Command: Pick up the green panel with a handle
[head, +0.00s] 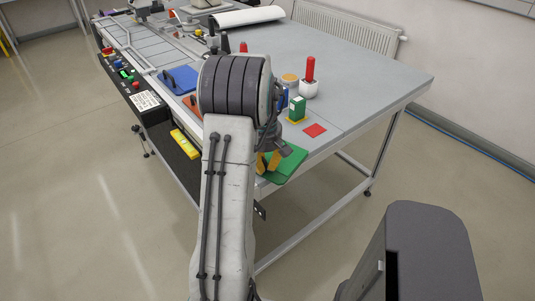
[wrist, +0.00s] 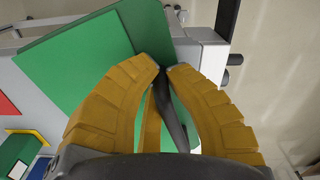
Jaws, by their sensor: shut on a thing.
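The green panel (head: 287,168) is at the near corner of the table in the head view, reaching past the table edge. My gripper (head: 267,161), with yellow fingers, is at its left side, partly hidden by my arm. In the wrist view the fingers of my gripper (wrist: 167,70) are closed around the panel's black handle (wrist: 173,118). Behind them the green panel (wrist: 60,75) shows as a lighter and a darker green area, overlapping at an angle. I cannot tell whether these are two sheets, or whether the panel is clear of the table.
Blue (head: 180,80) and orange (head: 191,105) panels lie left of my arm. Open floor lies right of the table.

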